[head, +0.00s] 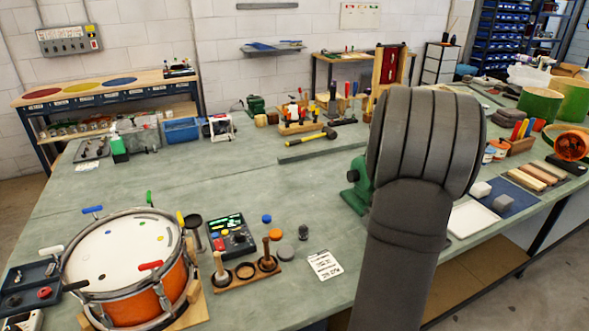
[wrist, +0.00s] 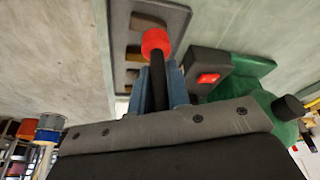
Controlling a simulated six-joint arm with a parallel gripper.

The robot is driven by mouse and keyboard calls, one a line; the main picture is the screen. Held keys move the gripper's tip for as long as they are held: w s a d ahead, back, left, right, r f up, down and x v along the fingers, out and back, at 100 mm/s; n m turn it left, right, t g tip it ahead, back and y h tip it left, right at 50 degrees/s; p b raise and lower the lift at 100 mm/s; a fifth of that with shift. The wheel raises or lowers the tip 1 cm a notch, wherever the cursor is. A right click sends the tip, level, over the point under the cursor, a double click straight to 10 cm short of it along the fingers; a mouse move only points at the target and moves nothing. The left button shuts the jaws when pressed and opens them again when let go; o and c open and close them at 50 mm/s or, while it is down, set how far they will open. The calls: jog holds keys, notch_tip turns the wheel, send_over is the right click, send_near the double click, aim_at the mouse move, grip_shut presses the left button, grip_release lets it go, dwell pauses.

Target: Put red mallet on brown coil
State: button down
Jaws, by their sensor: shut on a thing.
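My gripper (wrist: 166,75) shows in the wrist view. Its blue-grey fingers are shut on the dark handle of the red mallet (wrist: 156,41), whose red head sticks out past the fingertips. In the head view my arm covers the gripper and the mallet.
A grey slotted tray (wrist: 176,17) and a green machine with a red button (wrist: 208,78) are close to my gripper. The drum (head: 130,250), a dark control box (head: 230,236) and a wooden stand (head: 246,275) are near the brown piece. The bench middle is mostly clear.

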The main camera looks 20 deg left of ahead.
jog(key=a+r+n+y, duration=0.3)
jog(key=a+n, duration=0.8)
jog(key=a, duration=2.3)
jog(key=s+a+r+n+g+y, duration=0.1)
jog(key=s+a+n, duration=0.3)
jog(key=a, duration=0.5)
jog(key=s+a+r+n+g, duration=0.1)
jog(key=s+a+n, duration=0.1)
jog(key=s+a, duration=0.55)
jog(key=shift+s+a+f, duration=0.55)
jog(key=shift+a+f, duration=1.3)
jog(key=shift+a, duration=0.15)
jog(key=shift+s+a+f, duration=0.5)
jog(key=shift+a+f, duration=1.4)
jog(key=shift+a, duration=0.1)
jog(key=shift+s+a+f, duration=0.55)
jog(key=shift+a+f, duration=1.3)
jog(key=shift+a, duration=0.15)
jog(key=c, duration=1.8)
grip_release()
jog(key=shift+f, duration=0.15)
jog(key=o, duration=0.4)
